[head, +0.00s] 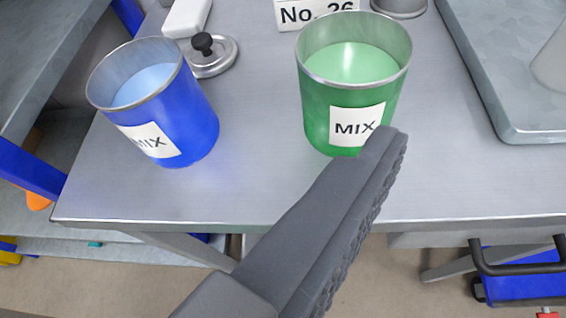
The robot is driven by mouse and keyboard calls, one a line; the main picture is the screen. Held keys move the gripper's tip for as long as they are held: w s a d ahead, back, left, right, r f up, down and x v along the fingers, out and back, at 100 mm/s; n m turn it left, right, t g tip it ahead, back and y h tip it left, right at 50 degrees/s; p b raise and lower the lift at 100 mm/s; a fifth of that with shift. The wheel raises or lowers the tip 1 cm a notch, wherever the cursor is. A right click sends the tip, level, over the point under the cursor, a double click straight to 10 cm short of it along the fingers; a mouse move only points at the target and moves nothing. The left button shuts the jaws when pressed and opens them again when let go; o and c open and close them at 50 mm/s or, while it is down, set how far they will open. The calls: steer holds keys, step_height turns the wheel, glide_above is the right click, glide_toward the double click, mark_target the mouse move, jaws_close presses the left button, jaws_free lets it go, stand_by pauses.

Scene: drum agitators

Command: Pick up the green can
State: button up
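The green can (318,106) stands upright on the grey metal bench, a little right of centre. It is open at the top, holds pale green contents and has a white MIX label. My gripper (388,142) reaches in from the bottom as one long dark grey finger with a ridged right edge. Its tip overlaps the lower right of the can and the label's corner in the picture. I cannot tell whether it touches the can. A second finger is not clearly visible, so the opening does not show.
A blue can (196,112) with a MIX label stands to the left. Behind are a round lid with a black knob (202,42) and a No. 26 sign (300,14). A metal tray (480,50) lies at right. The bench's front edge (240,224) is near.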

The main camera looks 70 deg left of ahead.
mark_target(340, 127)
steer(key=s+a+f+n+g+y, duration=0.2)
steer(key=s+a+f+y, duration=0.1)
steer(key=a+f, duration=0.5)
steer(key=x, duration=0.7)
steer(key=shift+w+r+b, duration=0.15)
steer(key=shift+r+b, duration=0.15)
steer(key=shift+b, duration=0.1)
steer(key=shift+r+b+x, duration=0.2)
steer(key=shift+b+x, duration=0.25)
steer(key=shift+x, duration=2.25)
steer(key=shift+w+a, duration=0.3)
steer(key=shift+w, duration=0.15)
steer(key=c, duration=1.3)
steer(key=shift+r+t, duration=0.2)
steer(key=shift+t, duration=0.1)
steer(key=shift+c, duration=0.2)
